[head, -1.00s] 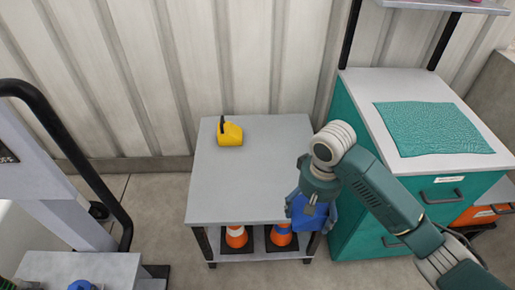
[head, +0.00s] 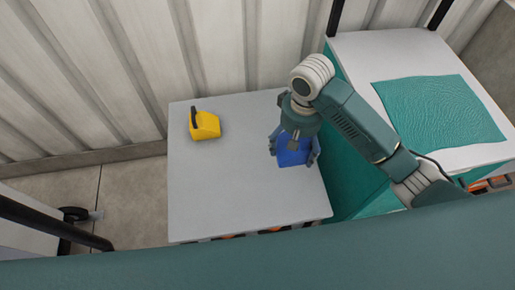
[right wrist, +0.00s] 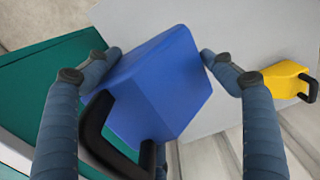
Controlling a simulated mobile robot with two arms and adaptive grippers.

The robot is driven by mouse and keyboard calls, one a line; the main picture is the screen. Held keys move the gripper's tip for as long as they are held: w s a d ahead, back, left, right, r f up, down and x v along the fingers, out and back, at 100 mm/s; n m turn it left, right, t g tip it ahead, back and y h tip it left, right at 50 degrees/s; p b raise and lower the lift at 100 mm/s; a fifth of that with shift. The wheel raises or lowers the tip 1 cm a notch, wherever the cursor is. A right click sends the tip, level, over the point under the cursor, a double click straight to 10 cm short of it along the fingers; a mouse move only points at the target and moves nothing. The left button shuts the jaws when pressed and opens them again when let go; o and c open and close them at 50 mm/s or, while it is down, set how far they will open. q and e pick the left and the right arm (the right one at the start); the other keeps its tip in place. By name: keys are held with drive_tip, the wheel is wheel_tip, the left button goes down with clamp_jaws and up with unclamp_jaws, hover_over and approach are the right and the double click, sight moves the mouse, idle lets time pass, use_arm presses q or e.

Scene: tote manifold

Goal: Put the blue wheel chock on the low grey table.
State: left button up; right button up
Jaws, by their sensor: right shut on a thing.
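The blue wheel chock (head: 293,156) is held by my right gripper (head: 294,150) over the right side of the low grey table (head: 230,195). In the right wrist view the chock (right wrist: 165,80) sits between the two fingers (right wrist: 160,58), with its black handle toward the camera. I cannot tell whether its underside touches the tabletop. My left gripper is not in view.
A yellow wheel chock (head: 205,125) with a black handle stands at the table's back left. The table's middle and front are clear. A teal cabinet (head: 350,180) with a teal mat (head: 440,110) on its white top stands close at the right.

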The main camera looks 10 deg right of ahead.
sight(287, 181)
drive_tip(key=shift+s+f, duration=0.15)
wheel_tip(287, 181, down, 20)
drive_tip(key=shift+r+b, duration=0.25)
drive_tip(key=shift+b, duration=0.75)
drive_tip(key=shift+f, duration=0.2)
drive_tip(key=o, duration=1.4)
drive_tip(key=shift+r, duration=0.1)
wheel_tip(287, 181, up, 12)
drive_tip(key=p, duration=0.1)
drive_tip(key=shift+s, duration=0.15)
